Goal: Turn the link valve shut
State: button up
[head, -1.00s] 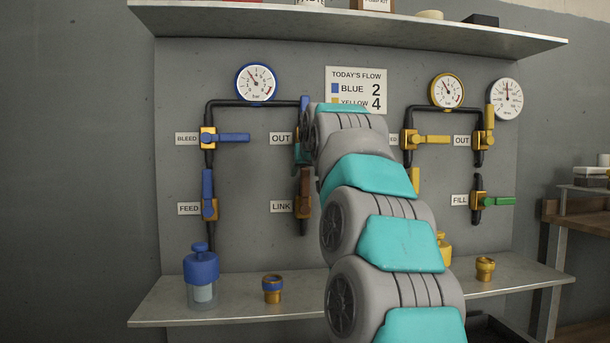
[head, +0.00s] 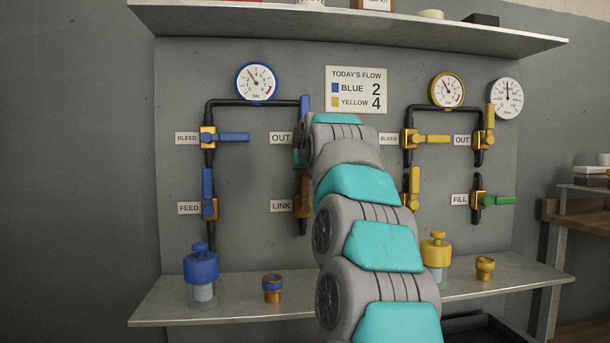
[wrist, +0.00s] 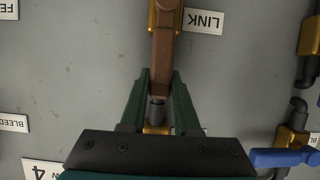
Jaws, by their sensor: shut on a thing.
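The link valve has a brown lever (wrist: 162,62) and a brass-coloured body (head: 303,206), beside the LINK label (head: 282,206). In the wrist view, which is upside down, the lever lies in line with the pipe. My gripper (wrist: 161,80) has its dark green fingers on either side of the lever near its free end, shut on it. In the head view my arm hides most of the gripper and part of the lever.
The blue bleed lever (head: 234,137) and blue feed lever (head: 207,183) are to the left. The yellow bleed lever (head: 432,139) is to the right. A shelf (head: 230,312) below holds a blue-capped bottle (head: 202,265), a yellow-capped one (head: 435,250) and brass fittings.

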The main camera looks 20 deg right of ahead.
grip_shut()
dwell(0.5)
jog(key=shift+d, duration=0.15)
dwell(0.4)
jog(key=s+d+f+m+t+y, duration=0.2)
jog(key=d+f+m+t+y, duration=0.3)
jog(key=m, duration=0.8)
jog(key=shift+s+d+f+m+y+p, duration=0.3)
jog(key=shift+d+f+p, duration=0.1)
jog(key=shift+d+f, duration=1.5)
jog(key=shift+a+f, duration=0.2)
jog(key=shift+f, duration=0.05)
jog(key=o, duration=0.8)
grip_release()
